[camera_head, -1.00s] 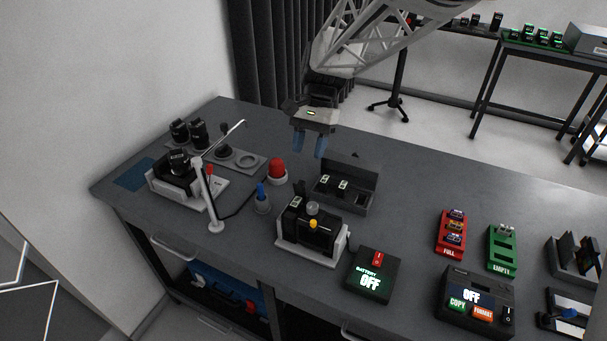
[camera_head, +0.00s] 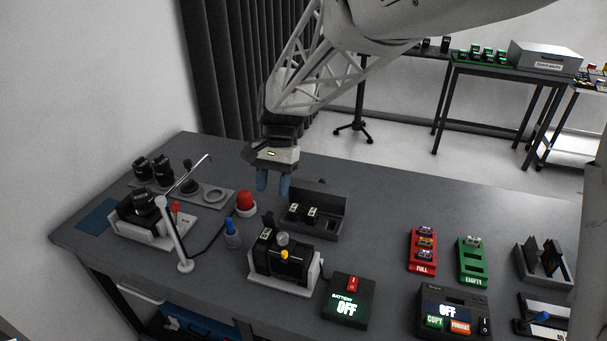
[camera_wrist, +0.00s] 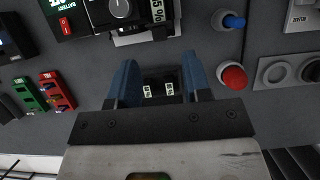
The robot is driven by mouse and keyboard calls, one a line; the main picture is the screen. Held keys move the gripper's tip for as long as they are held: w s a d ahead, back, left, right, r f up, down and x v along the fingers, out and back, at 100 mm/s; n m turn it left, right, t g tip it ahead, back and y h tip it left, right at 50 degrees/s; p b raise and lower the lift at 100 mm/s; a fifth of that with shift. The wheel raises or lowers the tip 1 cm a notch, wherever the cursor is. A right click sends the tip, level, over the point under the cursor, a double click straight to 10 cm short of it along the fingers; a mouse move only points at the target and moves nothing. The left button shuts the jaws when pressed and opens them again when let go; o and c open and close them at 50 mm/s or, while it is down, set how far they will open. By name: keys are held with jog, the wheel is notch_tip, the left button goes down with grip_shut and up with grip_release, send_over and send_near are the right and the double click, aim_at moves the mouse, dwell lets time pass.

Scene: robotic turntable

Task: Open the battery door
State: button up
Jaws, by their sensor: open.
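The black device (camera_head: 283,264) sits in a white cradle on the table, with a round grey knob and a yellow button on top. It shows partly at the top of the wrist view (camera_wrist: 122,12). I cannot make out which part is its battery door. The battery box (camera_head: 326,219) behind it has its lid up and holds small black batteries with white labels. My gripper (camera_head: 273,185) is open and empty, blue fingers pointing down, above the table near this box. In the wrist view two batteries (camera_wrist: 158,90) show between the fingers.
A red dome button (camera_head: 246,203) and a blue knob (camera_head: 232,234) stand left of the device. Red (camera_head: 422,251) and green (camera_head: 472,262) racks stand further right.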

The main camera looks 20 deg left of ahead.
aim_at(270, 212)
jog(key=shift+x, duration=2.7)
jog(key=c, duration=0.7)
